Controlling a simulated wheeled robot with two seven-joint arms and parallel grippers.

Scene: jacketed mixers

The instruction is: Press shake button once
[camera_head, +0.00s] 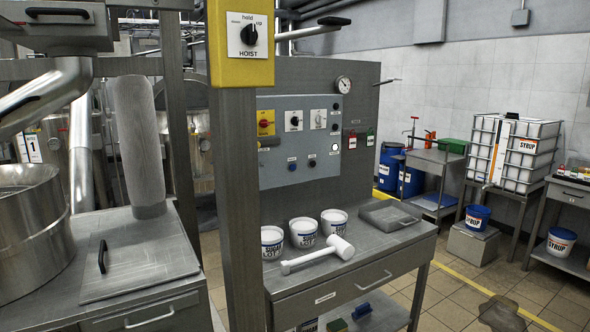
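A grey control panel (299,140) stands behind the bench in the middle of the view. It carries several small buttons and knobs, among them a blue button (292,166), a dark button (312,162), a white round button (335,147), a yellow-backed red knob (266,123) and a white-backed selector (294,121). Their labels are too small to read, so I cannot tell which is the shake button. The yellow post partly hides the panel's left side. Neither of my grippers shows in the view.
A yellow HOIST box (241,42) on a grey post (240,200) stands in front. Below the panel, a bench (365,262) holds white tubs (303,232), a white mallet (319,255) and a grey tray (389,217). A steel vessel (33,235) is at left. Floor shows at right.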

